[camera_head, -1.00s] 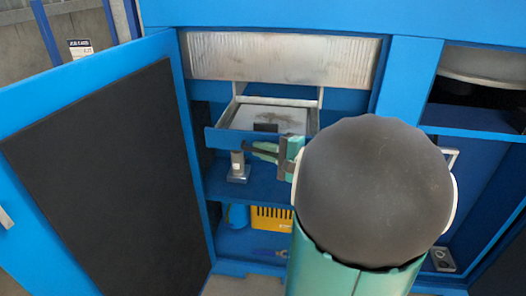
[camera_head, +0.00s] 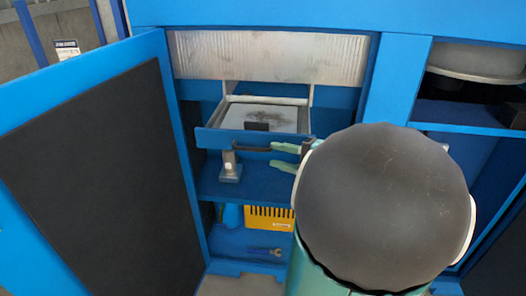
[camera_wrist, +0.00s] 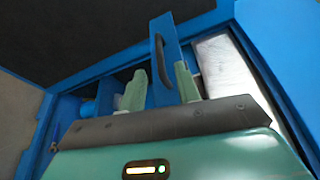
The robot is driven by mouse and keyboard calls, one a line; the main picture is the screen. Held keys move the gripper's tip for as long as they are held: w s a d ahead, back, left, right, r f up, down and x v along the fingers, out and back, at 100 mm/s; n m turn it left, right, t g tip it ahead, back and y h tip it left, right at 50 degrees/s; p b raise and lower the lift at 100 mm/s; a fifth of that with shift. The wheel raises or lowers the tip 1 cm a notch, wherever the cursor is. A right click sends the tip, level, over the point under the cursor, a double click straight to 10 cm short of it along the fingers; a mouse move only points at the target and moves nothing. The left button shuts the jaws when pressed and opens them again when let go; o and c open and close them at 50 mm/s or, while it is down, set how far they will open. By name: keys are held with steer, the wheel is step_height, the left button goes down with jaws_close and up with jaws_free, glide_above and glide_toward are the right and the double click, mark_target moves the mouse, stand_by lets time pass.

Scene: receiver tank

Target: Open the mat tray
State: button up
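The mat tray (camera_head: 212,138) is a shallow tray with a blue front, standing out of the blue cabinet below a ribbed metal panel. A dark handle (camera_head: 252,148) is on its front. In the wrist view the handle (camera_wrist: 160,60) shows as a dark curved bar on a blue panel. My gripper (camera_head: 285,157) is just right of the handle, its two green fingers spread and empty. In the wrist view the fingers of my gripper (camera_wrist: 161,90) are apart, with the handle beyond and between them, not visibly touched. My arm's dark round link hides the area to the right.
The open cabinet door (camera_head: 90,170) stands at the left. A small metal post (camera_head: 230,168) stands on the shelf below the tray. A yellow crate (camera_head: 268,218) and a wrench (camera_head: 265,251) are on the bottom shelf. A blue upright (camera_head: 393,85) borders the right.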

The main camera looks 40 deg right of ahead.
steer(key=v, duration=0.6)
stand_by(0.4)
steer(key=w+a+f+n+g+h, duration=0.1)
steer(key=a+n+g, duration=0.4)
steer(key=a, duration=1)
steer(key=w+a+f+n+g+h, duration=0.1)
steer(key=a+f+n+g+h, duration=0.2)
steer(key=a+n, duration=0.9)
steer(key=a+g, duration=0.2)
steer(key=a, duration=0.2)
steer(key=shift+g, duration=0.4)
